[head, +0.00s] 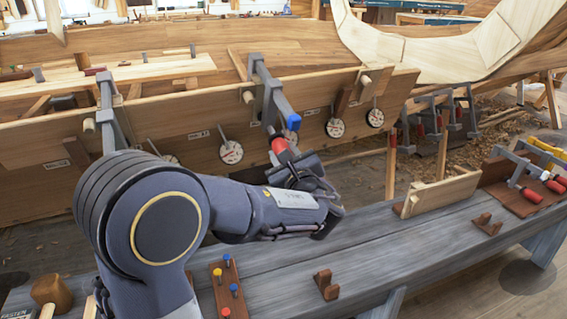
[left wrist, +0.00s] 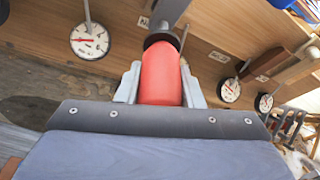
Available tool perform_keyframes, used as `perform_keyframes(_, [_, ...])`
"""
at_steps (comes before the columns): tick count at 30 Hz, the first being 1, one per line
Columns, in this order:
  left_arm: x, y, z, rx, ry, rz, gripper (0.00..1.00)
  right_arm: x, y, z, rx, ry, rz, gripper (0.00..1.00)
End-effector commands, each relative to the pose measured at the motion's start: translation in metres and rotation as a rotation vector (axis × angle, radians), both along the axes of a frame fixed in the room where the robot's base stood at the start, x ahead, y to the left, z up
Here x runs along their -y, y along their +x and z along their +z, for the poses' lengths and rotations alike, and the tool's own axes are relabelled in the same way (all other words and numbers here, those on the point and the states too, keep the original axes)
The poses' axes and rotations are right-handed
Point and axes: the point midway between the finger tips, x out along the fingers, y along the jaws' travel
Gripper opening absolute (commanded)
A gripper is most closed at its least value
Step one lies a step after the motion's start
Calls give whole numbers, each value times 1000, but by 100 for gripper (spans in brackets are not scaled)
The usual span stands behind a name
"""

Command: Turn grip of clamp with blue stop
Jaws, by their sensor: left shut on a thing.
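A grey bar clamp (head: 264,84) with a blue stop (head: 294,122) sits over the upper edge of the wooden hull plank. Its red grip (head: 279,146) points down and toward me. My left gripper (head: 285,156) is shut on the red grip; in the left wrist view the grip (left wrist: 161,76) lies between the two pale fingers, and the clamp's dark collar shows just beyond it. The fingertips are partly hidden by the wrist in the head view. My right gripper is not in view.
Several round dial gauges hang along the plank, one (head: 231,152) left of the clamp and one (head: 335,128) right. Another clamp (head: 107,113) stands at left. The grey bench (head: 400,250) holds pegs, wooden rests and a clamp with red grips (head: 531,194).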

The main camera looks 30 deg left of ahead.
Motion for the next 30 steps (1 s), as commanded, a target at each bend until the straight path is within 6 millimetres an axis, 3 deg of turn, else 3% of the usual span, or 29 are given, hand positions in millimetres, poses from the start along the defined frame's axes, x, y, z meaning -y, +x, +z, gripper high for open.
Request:
perform_keyframes(3, [-1,0,-7,82,-56,-36,11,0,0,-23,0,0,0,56])
perform_keyframes(15, [0,1,-4,288,-198,-134,11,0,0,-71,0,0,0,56])
perform_keyframes(30, [2,2,2,359,-246,-170,11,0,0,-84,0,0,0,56])
